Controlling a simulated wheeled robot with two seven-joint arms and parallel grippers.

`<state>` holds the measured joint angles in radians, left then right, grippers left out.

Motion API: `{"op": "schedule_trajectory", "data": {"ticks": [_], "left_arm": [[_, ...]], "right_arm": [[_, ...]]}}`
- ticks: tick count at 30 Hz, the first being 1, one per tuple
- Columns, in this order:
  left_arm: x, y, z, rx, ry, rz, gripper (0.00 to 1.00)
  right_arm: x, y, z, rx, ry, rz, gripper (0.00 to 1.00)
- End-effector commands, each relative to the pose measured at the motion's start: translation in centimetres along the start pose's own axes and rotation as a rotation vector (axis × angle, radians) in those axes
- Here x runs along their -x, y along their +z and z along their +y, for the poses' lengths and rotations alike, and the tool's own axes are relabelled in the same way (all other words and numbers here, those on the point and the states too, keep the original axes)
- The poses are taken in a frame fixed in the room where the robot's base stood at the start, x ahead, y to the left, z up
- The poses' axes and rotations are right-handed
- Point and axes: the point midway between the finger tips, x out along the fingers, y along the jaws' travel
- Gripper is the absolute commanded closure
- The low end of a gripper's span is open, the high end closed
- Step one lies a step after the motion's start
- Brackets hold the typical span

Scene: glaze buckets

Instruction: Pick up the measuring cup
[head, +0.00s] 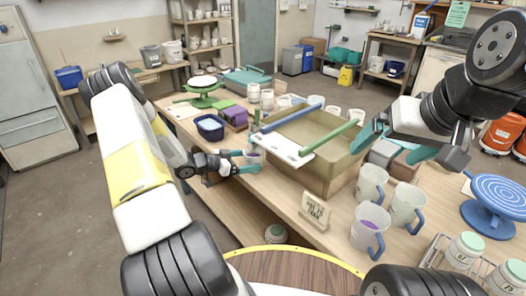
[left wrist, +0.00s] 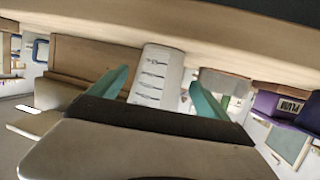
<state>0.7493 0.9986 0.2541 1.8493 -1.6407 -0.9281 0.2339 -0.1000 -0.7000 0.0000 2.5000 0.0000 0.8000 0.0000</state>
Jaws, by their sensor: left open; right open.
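The measuring cup (head: 254,157) is small and pale, with purple showing inside, near the front edge of the table left of the basin. In the left wrist view the measuring cup (left wrist: 156,74) is white with dark graduation marks and appears tilted. My left gripper (head: 248,162) is open, its teal fingers on either side of the cup. The left wrist view shows the cup between my fingers (left wrist: 158,92); I cannot tell whether they touch it. My right gripper (head: 396,146) is open and empty above the table, right of the basin.
The basin (head: 330,170) has a white board and blue and green bars across it. White jugs (head: 366,228) with blue handles, a small sign (head: 315,211) and a blue turntable (head: 497,193) stand right.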

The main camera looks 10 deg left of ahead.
Motion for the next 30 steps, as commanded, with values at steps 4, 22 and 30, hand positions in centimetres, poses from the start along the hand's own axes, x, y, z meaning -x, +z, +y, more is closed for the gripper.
{"op": "schedule_trajectory", "data": {"ticks": [4,22,30], "left_arm": [[-1.3,-0.3,0.1,0.000,0.001,0.000,0.11],[-5.3,-0.8,0.1,-0.001,-0.002,-0.001,0.29],[-5.3,-0.8,0.1,-0.001,-0.002,-0.001,0.82]], "right_arm": [[0.0,0.0,0.0,0.000,0.000,0.000,0.05],[0.0,0.0,0.0,0.000,0.000,0.000,0.05],[0.0,0.0,0.0,0.000,0.000,0.000,0.05]]}}
